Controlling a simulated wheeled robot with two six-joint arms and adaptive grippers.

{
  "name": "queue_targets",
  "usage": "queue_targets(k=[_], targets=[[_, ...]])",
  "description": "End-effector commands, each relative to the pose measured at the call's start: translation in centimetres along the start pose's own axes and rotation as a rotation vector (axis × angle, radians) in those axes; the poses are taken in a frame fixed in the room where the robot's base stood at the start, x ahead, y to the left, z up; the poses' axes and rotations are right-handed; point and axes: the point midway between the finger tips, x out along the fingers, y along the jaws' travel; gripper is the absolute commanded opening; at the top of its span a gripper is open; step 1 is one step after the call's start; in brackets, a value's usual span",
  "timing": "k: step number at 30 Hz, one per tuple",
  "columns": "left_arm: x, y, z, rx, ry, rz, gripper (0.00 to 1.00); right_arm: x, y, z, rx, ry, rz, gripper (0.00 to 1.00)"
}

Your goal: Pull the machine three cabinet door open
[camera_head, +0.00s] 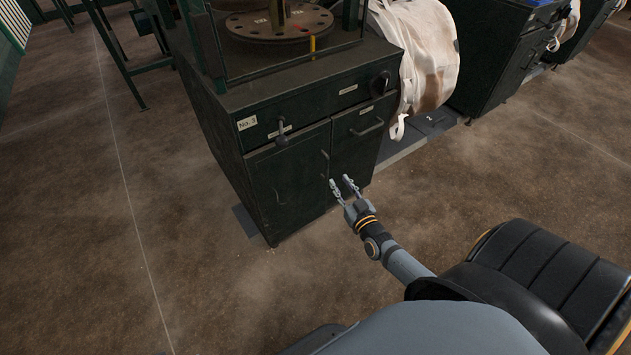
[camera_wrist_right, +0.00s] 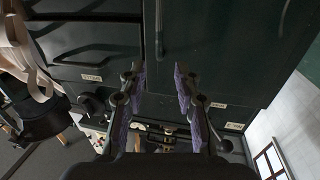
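The dark green machine cabinet labelled No. 3 (camera_head: 248,122) stands in the upper middle of the head view. Its lower left door (camera_head: 288,178) is closed, with a thin vertical handle (camera_head: 325,155) near its right edge. My right gripper (camera_head: 340,181) is open and empty in front of the cabinet, its fingers pointing at the doors. In the right wrist view the vertical handle (camera_wrist_right: 159,32) lies beyond the open fingertips (camera_wrist_right: 161,78), roughly in line with the gap between them. I see no contact with the handle. My left gripper is not in view.
To the right of that door is a panel with a horizontal handle (camera_head: 367,129). A lever knob (camera_head: 282,133) sticks out above the left door. A white bulk bag (camera_head: 425,50) hangs beside the cabinet. The brown floor (camera_head: 130,230) in front and left is clear.

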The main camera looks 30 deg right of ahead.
Motion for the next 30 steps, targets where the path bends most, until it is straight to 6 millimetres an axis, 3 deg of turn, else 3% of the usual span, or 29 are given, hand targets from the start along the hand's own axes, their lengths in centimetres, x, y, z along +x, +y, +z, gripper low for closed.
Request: queue_targets(k=[5,19,30], targets=[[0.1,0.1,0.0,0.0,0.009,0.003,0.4,0.6,0.0,-0.1,0.0,0.002,0.0,0.32],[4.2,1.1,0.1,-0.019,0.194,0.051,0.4,9.3,0.0,0.2,0.001,0.001,0.0,0.32],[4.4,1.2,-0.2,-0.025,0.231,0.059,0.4,10.5,0.0,-0.1,0.0,-0.002,0.0,0.32]])
